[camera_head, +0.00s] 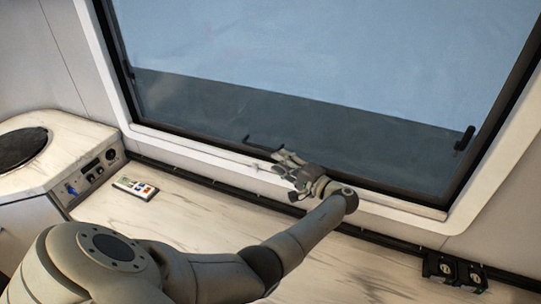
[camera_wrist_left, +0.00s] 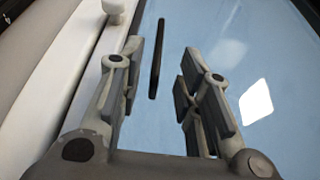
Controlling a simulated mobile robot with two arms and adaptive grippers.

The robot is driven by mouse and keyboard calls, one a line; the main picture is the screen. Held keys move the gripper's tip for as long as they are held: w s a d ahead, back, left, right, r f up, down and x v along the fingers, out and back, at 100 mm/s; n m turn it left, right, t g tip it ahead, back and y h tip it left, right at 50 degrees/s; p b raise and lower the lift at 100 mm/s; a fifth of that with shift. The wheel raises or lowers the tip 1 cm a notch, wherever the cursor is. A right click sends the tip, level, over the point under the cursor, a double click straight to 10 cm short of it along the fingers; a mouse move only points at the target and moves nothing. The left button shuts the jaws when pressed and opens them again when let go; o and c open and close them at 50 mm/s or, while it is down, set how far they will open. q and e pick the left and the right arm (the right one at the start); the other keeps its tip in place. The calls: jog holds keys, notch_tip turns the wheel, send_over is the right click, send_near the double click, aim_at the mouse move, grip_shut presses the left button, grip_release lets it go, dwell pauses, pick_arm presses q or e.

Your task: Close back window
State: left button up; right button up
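The back window (camera_head: 300,65) fills the upper part of the head view, in a black frame with a white surround. A black handle (camera_head: 262,146) sits at its lower edge. A second black latch (camera_head: 464,138) is on its right side. My left gripper (camera_head: 279,165) is at the lower edge, close to the handle. In the left wrist view the fingers (camera_wrist_left: 165,85) are apart, with a dark bar, likely the handle (camera_wrist_left: 157,58), beyond and between the fingertips. I cannot tell whether they touch it. My right gripper is not in view.
A marble-patterned counter (camera_head: 215,222) runs below the window. A small remote-like panel with coloured buttons (camera_head: 135,187) lies on it. A unit with knobs and a round dark top (camera_head: 22,148) stands at left. Black sockets (camera_head: 455,270) are at lower right.

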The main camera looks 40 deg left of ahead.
pick_arm(q)
jog(key=shift+s+d, duration=0.15)
jog(key=shift+d, duration=1.4)
